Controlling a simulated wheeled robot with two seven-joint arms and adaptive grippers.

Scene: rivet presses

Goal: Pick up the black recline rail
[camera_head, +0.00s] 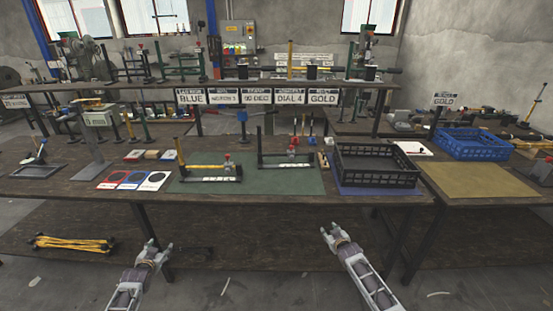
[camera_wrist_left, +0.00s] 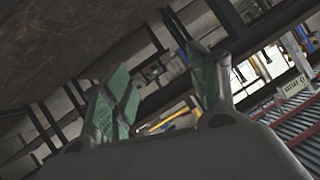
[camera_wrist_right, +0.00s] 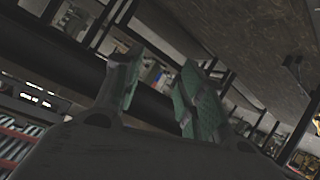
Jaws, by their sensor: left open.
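The black recline rail (camera_head: 287,165) appears to be the long black L-shaped piece on the right half of the green mat (camera_head: 220,183). Its thin post stands upright at the left end, and a small red and grey fitting (camera_head: 293,144) shows at its right. My left gripper (camera_head: 158,246) and my right gripper (camera_head: 334,231) are both in front of and below the bench edge, well away from the rail. The left wrist view shows open, empty fingers (camera_wrist_left: 165,95). The right wrist view also shows parted, empty fingers (camera_wrist_right: 158,95). The rail is not recognisable in either wrist view.
A similar yellow rail (camera_head: 202,167) lies on the mat's left half. A black crate (camera_head: 375,180) stands right of the mat, a blue crate (camera_head: 475,145) further right. Coloured cards (camera_head: 132,180) lie left. A shelf with labels (camera_head: 257,97) and tools rises behind.

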